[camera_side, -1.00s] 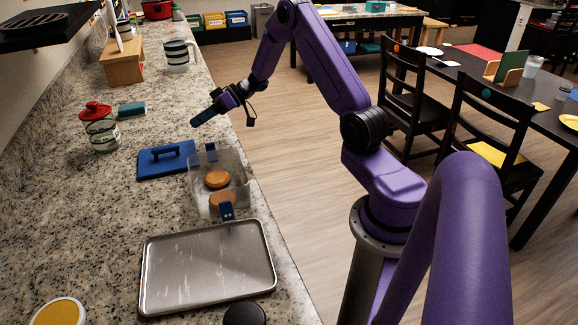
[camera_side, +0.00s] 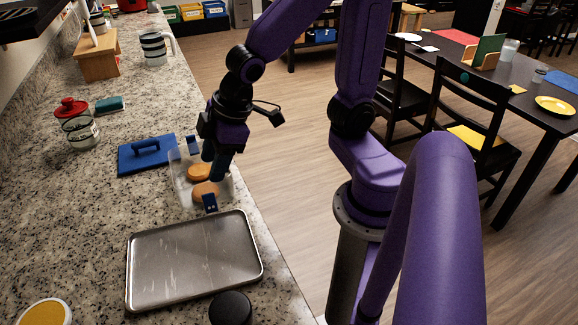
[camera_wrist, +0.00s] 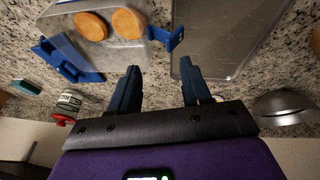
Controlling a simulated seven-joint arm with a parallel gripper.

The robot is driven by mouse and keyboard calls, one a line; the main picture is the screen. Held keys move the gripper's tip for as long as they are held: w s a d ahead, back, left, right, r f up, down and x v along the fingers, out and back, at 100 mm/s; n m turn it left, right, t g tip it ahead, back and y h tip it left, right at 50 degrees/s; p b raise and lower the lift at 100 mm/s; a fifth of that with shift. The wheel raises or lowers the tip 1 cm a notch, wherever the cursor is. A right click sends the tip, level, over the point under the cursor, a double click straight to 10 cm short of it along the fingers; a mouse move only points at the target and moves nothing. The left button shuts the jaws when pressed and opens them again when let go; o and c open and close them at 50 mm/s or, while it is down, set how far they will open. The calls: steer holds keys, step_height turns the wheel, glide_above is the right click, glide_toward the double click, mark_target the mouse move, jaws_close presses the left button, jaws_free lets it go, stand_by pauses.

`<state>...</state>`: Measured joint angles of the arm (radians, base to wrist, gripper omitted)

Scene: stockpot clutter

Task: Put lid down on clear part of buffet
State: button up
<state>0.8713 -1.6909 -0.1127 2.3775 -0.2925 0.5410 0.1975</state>
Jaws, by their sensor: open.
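The blue lid (camera_side: 133,158), with a raised bar handle, lies flat on the speckled granite counter (camera_side: 75,205), left of the clear container (camera_side: 181,188). In the wrist view the lid (camera_wrist: 62,58) shows beside the container's edge. The container has blue latches and holds two round tan pieces (camera_side: 205,189). My gripper (camera_side: 214,170) points down, over or in front of the container's right part in the side view. In the wrist view its blue fingers (camera_wrist: 160,72) are spread apart with nothing between them. Its exact height is unclear.
A metal tray (camera_side: 195,262) lies in front of the container. A red-lidded jar (camera_side: 80,130) and a teal sponge (camera_side: 110,104) stand behind the lid. A dark round object (camera_side: 231,308) is near the front edge. Counter left of the tray is clear.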

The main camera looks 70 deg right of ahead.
steer(key=s+d+n+g+h, duration=0.1)
steer(key=s+d+n+g, duration=0.1)
steer(key=s, duration=1.2)
steer(key=shift+d+f+n+g, duration=0.25)
steer(key=shift+d+n+g, duration=0.15)
steer(key=shift+d+g, duration=0.4)
